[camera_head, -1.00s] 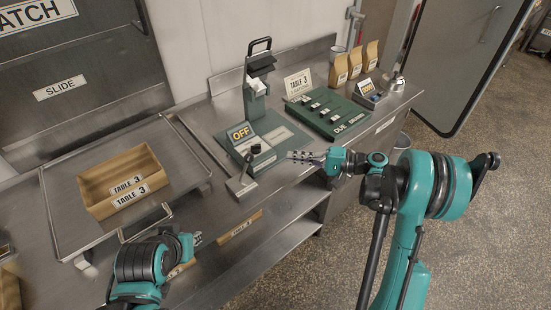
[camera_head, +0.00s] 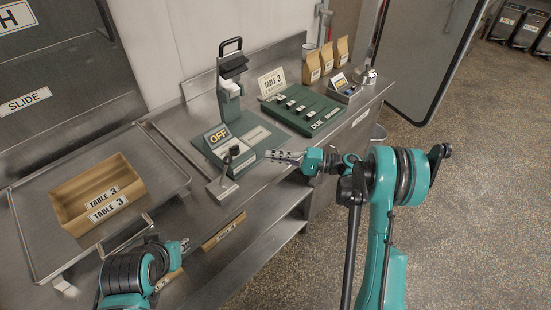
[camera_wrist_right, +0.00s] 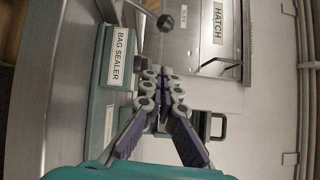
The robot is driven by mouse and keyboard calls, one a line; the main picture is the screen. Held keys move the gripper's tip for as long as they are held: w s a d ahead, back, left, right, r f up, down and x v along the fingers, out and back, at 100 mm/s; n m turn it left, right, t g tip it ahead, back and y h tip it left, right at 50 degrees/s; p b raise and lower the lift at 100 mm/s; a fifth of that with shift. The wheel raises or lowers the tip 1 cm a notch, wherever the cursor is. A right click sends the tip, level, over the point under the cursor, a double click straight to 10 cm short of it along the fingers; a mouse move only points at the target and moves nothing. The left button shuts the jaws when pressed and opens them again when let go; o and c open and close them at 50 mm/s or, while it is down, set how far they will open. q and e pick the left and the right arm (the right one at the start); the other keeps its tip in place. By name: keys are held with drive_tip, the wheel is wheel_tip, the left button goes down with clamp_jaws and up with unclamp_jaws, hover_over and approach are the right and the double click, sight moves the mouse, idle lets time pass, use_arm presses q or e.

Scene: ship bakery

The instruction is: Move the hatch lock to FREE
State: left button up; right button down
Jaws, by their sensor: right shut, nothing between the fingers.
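The hatch door (camera_head: 60,60), grey metal with a SLIDE label (camera_head: 25,102), fills the upper left of the head view. I cannot make out its lock or its setting; the upper part is cut off. The hatch (camera_wrist_right: 221,55) with its HATCH sign (camera_wrist_right: 219,23) also shows in the wrist view. My right gripper (camera_head: 274,155) is shut and empty, just right of the green bag sealer's (camera_head: 258,150) front end. Its fingers (camera_wrist_right: 163,78) show together in the wrist view. My left gripper (camera_head: 184,246) is low in front of the counter; its jaw state is unclear.
The bag sealer has an OFF sign (camera_head: 217,136) and a black-knobbed lever (camera_head: 233,151). A metal tray (camera_head: 30,238) holds a TABLE 3 box (camera_head: 130,180). A green order panel (camera_head: 318,127) and several paper bags (camera_head: 327,58) stand further right.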

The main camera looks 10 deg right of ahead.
sight(230, 157)
drive_tip(key=a+b, duration=0.2)
drive_tip(key=a, duration=0.7)
drive_tip(key=shift+a+r, duration=0.2)
drive_tip(key=shift+r, duration=0.15)
drive_tip(key=shift+r, duration=0.15)
drive_tip(key=shift+s+a+r+n+p, duration=0.2)
drive_tip(key=shift+n+p, duration=0.1)
drive_tip(key=shift+a+r+h, duration=0.15)
drive_tip(key=shift+h, duration=0.15)
drive_tip(key=shift+s+a+r+n+h+p, duration=0.35)
drive_tip(key=shift+r+n+h+p, duration=0.1)
drive_tip(key=shift+n+p, duration=0.25)
drive_tip(key=s+a+r+n+h+p, duration=0.1)
drive_tip(key=s+a+n+h+p, duration=0.3)
drive_tip(key=a, duration=0.3)
drive_tip(key=shift+s+a+r+n+h+p, duration=0.25)
drive_tip(key=shift+s+r+n+h+p, duration=0.2)
drive_tip(key=shift+s, duration=0.25)
